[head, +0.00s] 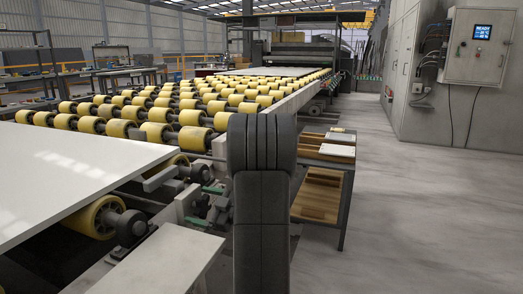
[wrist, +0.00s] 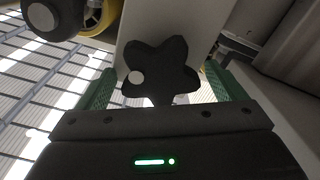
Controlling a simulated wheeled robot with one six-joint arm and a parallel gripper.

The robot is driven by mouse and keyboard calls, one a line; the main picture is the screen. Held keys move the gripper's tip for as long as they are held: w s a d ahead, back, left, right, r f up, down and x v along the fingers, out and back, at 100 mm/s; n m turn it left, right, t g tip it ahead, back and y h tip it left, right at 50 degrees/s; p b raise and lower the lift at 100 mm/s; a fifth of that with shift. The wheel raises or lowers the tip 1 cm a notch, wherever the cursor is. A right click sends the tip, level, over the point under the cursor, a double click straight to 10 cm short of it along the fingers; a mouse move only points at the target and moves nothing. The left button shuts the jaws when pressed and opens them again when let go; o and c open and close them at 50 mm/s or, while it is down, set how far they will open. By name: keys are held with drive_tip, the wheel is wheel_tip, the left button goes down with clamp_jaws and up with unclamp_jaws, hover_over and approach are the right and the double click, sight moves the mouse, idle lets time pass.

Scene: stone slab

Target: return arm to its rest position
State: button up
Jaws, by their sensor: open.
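My gripper (wrist: 160,72) shows in the wrist view, its two green-padded fingers spread apart on either side. It is open. A black star-shaped knob (wrist: 160,66) appears in the gap between the fingers, in front of a pale panel; neither finger visibly touches it, and its distance is hard to judge.
A roller conveyor (head: 190,118) with yellow rollers runs away from me. A pale slab (head: 70,175) lies at its near left. A wooden-shelved cart (head: 325,185) stands right of my arm. A control cabinet (head: 478,45) is at the far right. The floor (head: 430,220) on the right is clear.

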drive_tip(key=shift+w+m+p, duration=0.15)
drive_tip(key=shift+m+p, duration=0.9)
drive_tip(key=shift+m, duration=0.55)
